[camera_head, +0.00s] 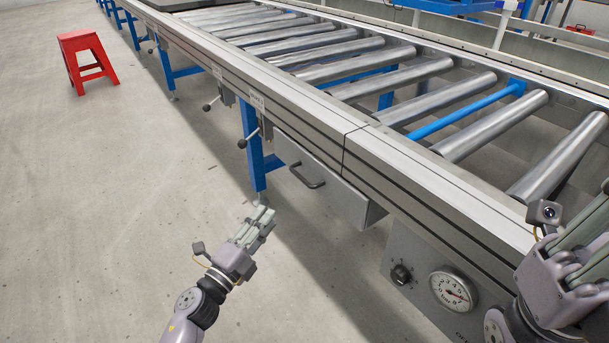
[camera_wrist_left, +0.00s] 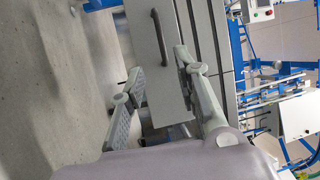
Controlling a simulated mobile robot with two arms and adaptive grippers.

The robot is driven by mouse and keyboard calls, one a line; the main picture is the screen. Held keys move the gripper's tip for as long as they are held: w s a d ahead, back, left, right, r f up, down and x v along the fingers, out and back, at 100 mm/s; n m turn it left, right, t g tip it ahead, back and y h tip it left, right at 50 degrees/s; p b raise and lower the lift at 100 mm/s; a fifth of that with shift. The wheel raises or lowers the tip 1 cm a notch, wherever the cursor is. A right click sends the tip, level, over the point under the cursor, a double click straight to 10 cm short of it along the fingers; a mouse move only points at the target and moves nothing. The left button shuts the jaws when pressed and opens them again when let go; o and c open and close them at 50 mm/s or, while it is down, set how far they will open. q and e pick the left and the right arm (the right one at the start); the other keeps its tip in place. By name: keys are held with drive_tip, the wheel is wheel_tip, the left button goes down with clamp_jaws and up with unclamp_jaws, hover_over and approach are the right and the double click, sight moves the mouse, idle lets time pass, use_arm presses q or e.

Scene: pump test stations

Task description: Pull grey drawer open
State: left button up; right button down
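The grey drawer (camera_head: 343,197) hangs under the near side rail of the roller conveyor and looks closed. Its dark bar handle (camera_head: 307,178) is on the front face. My left gripper (camera_head: 262,217) is below and to the left of the handle in the head view, apart from it and empty. In the left wrist view, its two fingers stand apart, with the drawer front (camera_wrist_left: 158,88) and the handle (camera_wrist_left: 160,38) beyond them. My right gripper (camera_head: 590,235) is at the right edge, partly cut off, above the conveyor rail; its fingertips are out of view.
The conveyor's side rail (camera_head: 400,172) runs over the drawer. A panel with a pressure gauge (camera_head: 450,291) and a knob (camera_head: 401,274) is right of it. A blue leg (camera_head: 251,150) stands left of the drawer. A red stool (camera_head: 87,61) is far off.

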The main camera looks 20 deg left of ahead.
sight(300, 176)
use_arm(q)
drive_tip(key=b+x, duration=0.2)
drive_tip(key=x, duration=1.3)
drive_tip(key=shift+w+d, duration=0.1)
drive_tip(key=shift+w, duration=0.25)
drive_tip(key=shift+c, duration=0.6)
clamp_jaws()
